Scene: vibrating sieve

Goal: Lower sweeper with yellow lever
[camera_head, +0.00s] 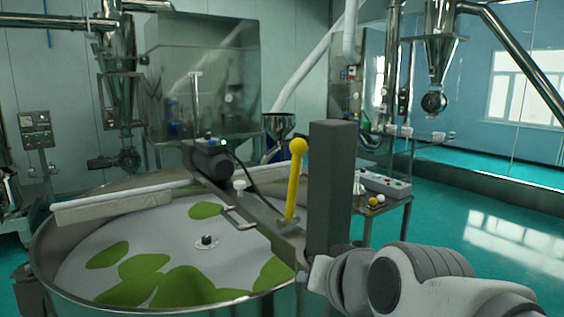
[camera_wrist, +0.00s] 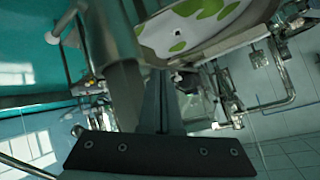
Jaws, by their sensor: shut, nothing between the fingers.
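The yellow lever (camera_head: 294,180) stands nearly upright, with a round knob on top, on the beam across the round sieve pan (camera_head: 50,240) in the head view. The sweeper (camera_head: 112,207) is a long pale bar level with the pan's rim at the left. My arm enters the head view from the lower right, its end close to the foot of a dark post right of the lever. The fingers are not clearly seen there. In the wrist view my gripper (camera_wrist: 164,85) is shut and empty. I cannot make out the lever in that view.
The tall dark grey post (camera_head: 330,190) rises between the lever and my arm. A dark motor (camera_head: 212,158) sits at the beam's far end, and a metal handle (camera_head: 243,218) lies alongside. A small control-box table (camera_head: 385,186) stands behind. Floor at the right is clear.

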